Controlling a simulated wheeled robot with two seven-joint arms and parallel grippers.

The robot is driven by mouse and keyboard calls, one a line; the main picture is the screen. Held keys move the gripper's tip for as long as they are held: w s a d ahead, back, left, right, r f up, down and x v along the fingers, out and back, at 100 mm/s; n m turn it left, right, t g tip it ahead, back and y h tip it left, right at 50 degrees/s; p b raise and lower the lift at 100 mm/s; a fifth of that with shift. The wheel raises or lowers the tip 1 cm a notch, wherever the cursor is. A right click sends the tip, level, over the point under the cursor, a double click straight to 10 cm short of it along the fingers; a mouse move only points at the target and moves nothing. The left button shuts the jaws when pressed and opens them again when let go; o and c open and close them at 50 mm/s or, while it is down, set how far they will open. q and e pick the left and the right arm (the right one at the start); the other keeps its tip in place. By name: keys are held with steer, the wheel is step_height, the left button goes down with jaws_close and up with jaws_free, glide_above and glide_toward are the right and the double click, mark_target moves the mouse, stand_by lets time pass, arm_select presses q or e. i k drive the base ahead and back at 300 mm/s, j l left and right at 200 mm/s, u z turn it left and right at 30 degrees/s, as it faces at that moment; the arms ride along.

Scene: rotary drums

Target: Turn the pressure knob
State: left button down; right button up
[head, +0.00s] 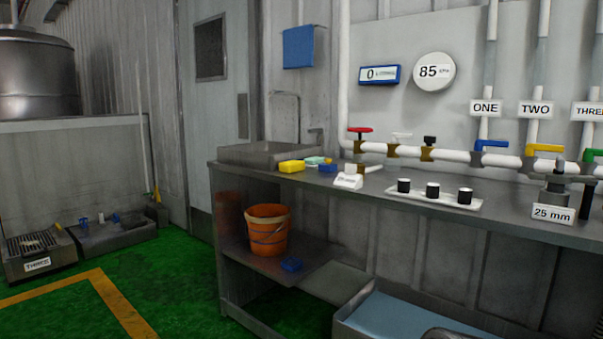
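No knob has a readable pressure label, so I cannot tell which one is the pressure knob. A round white gauge (433,71) on the wall reads 85, with small print that looks like kPa. Below it, the white pipe (455,155) carries a red handle (360,130), a white handle (402,135) and a small black knob (430,140). A dark fitting (557,180) stands behind a "25 mm" sign (553,214) on the bench at the right. Neither of my grippers is in view.
The grey bench (500,219) holds a white tray (425,201) with three black-topped pieces, a yellow sponge (291,166) and a small white sign (348,181). An orange bucket (267,232) stands on the lower shelf. Green floor (190,280) is open at left.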

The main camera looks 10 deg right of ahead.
mark_target(430, 141)
steer(key=i+j, duration=0.7)
steer(key=i, duration=0.25)
